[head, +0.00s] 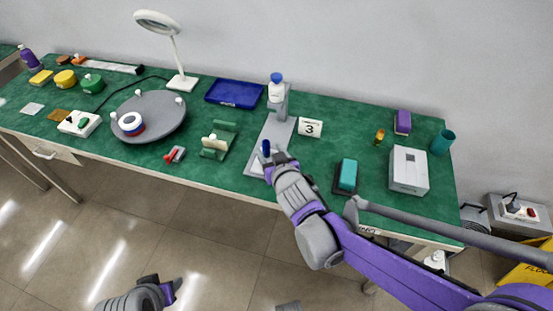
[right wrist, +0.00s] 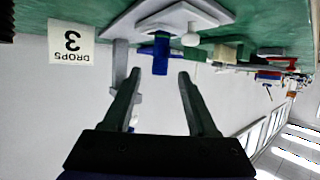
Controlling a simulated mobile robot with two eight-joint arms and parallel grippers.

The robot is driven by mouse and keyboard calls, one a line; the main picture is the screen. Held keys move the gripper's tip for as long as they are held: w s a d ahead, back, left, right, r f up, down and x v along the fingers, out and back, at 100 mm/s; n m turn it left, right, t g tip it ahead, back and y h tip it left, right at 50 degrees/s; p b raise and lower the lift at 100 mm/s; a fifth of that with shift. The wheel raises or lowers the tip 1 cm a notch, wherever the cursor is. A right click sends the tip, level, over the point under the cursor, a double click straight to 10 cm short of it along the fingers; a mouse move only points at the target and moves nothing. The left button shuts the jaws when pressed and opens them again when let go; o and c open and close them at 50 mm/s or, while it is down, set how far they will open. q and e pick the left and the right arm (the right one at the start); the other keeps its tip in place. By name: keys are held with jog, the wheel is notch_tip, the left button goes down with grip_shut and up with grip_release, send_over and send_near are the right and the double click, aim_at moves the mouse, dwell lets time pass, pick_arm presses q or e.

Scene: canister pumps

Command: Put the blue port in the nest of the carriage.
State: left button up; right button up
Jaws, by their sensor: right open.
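The blue port (head: 265,147) stands upright near the front end of a long grey base plate (head: 257,166). In the right wrist view, which is upside down, the blue port (right wrist: 160,54) shows just beyond and between my fingertips, with no finger clearly touching it. My right gripper (head: 270,161) is open at the plate's front end; its two fingers (right wrist: 158,75) are apart with nothing held. A white knob (right wrist: 191,40) is beside the port. I cannot make out the carriage's nest for certain. My left gripper (head: 172,288) is low at the bottom, away from the table; its jaws are unclear.
A white bottle with a blue cap (head: 276,91) stands at the plate's back end, next to a number 3 card (head: 310,128). A green stand (head: 219,141) is left of the plate. A teal block (head: 347,175) and white box (head: 408,170) are to the right.

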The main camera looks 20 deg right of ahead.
jog(key=p+v, duration=0.1)
jog(key=v, duration=0.6)
jog(key=shift+p, duration=0.3)
